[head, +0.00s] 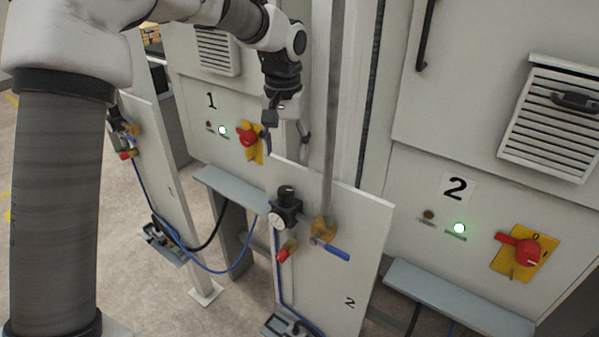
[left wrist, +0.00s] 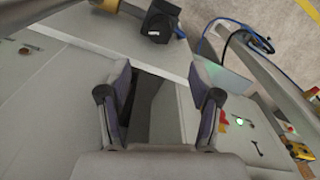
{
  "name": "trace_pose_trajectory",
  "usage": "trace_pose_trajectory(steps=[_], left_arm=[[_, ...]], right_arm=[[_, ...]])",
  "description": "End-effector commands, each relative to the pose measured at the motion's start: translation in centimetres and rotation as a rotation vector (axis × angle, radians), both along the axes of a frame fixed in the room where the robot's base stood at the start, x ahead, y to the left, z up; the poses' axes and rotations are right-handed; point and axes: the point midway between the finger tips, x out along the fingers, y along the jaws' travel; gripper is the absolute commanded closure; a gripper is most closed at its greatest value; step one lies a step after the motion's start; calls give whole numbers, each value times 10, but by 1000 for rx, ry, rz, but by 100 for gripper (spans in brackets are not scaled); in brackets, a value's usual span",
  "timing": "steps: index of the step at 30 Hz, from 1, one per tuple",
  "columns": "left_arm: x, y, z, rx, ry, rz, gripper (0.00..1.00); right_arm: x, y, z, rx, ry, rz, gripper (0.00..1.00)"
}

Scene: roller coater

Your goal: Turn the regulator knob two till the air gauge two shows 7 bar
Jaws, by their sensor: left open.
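The black regulator knob two (head: 286,194) sits on top of the regulator on the upper left of the panel marked 2. The round white air gauge two (head: 276,218) is on the regulator below it; its reading is too small to tell. My left gripper (head: 288,128) is open and empty, above and behind the panel's top edge, apart from the knob. In the left wrist view, the open fingers of my left gripper (left wrist: 162,95) show, with the black regulator knob two (left wrist: 160,22) beyond them near the top. My right gripper is not in view.
A yellow valve with a blue handle (head: 337,253) and a red fitting (head: 287,250) are on panel two (head: 335,285). A vertical metal post (head: 333,120) rises beside my left gripper. Cabinet two has a lit green lamp (head: 459,228) and a red switch (head: 526,252).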

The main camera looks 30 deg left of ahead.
Motion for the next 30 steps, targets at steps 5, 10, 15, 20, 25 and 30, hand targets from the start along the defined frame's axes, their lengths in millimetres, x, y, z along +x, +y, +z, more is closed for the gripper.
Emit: trace_pose_trajectory(steps=[5,10,15,20,25,30], left_arm=[[-1,0,-28,0,7,-1,36],[-2,-1,-70,-1,8,-2,36],[-1,-1,-105,0,6,-2,36],[-1,-1,-120,0,4,-2,36],[-1,-1,-121,0,3,-2,36],[-1,-1,-121,0,3,-2,72]], right_arm=[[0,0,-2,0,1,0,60],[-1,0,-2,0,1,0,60],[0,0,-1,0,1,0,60],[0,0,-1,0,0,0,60],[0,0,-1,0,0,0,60],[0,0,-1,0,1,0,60]])
